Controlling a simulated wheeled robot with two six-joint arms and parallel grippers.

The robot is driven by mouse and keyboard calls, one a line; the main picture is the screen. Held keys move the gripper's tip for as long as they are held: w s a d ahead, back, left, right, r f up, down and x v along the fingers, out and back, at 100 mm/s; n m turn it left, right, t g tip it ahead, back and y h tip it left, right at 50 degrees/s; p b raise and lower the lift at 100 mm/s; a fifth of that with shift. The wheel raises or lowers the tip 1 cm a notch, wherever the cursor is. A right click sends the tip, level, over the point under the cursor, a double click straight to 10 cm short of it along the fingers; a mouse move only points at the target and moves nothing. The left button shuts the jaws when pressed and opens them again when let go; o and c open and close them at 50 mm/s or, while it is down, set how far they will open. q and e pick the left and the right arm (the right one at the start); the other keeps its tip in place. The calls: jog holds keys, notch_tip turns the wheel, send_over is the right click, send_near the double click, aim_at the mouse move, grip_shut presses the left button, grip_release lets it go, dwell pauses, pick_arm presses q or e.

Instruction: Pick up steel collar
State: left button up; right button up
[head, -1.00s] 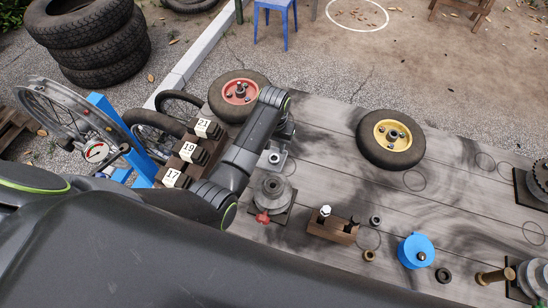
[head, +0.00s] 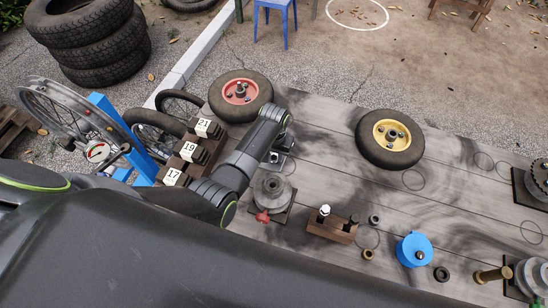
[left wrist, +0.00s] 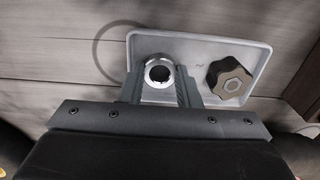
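The steel collar (left wrist: 158,72) is a bright ring with a dark bore. It is at the left part of a light grey plate (left wrist: 205,50) in the left wrist view. My left gripper (left wrist: 160,82) has its two fingers apart, one on each side of the collar. I see no clear grip on it; contact with the fingers is hard to judge. In the head view the left forearm hides the collar, and part of the grey plate (head: 287,166) shows beside it. My right gripper is not in view.
A dark knob (left wrist: 229,78) stands on the plate right of the collar. Numbered blocks (head: 190,150) stand left of my arm, and a round grey fixture with a red knob (head: 263,217) is in front. A wooden block (head: 332,228) and blue pulley (head: 414,250) lie right.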

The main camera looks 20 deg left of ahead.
pick_arm(q)
jog(key=c, duration=0.3)
